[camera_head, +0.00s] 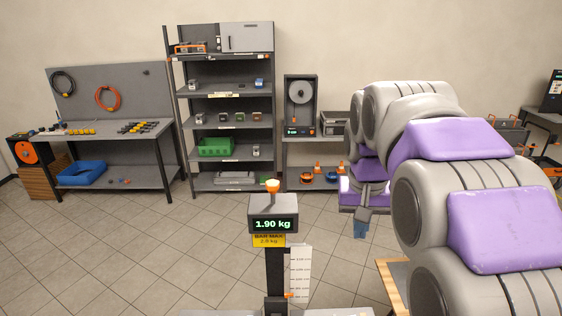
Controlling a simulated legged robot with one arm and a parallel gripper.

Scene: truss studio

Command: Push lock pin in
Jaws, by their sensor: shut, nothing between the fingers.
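A grey post device with a green readout of 1.90 kg (272,225) stands at the lower middle. I cannot tell which part is the lock pin. My gripper (360,232) points down to the right of the readout, apart from it. It is shut and looks empty. The device's base is cut off by the bottom edge.
A wooden edge (393,278) lies at the lower right, partly behind my arm. A grey shelf rack (225,91) and a workbench (105,142) stand along the back wall. The tiled floor at left and middle is clear.

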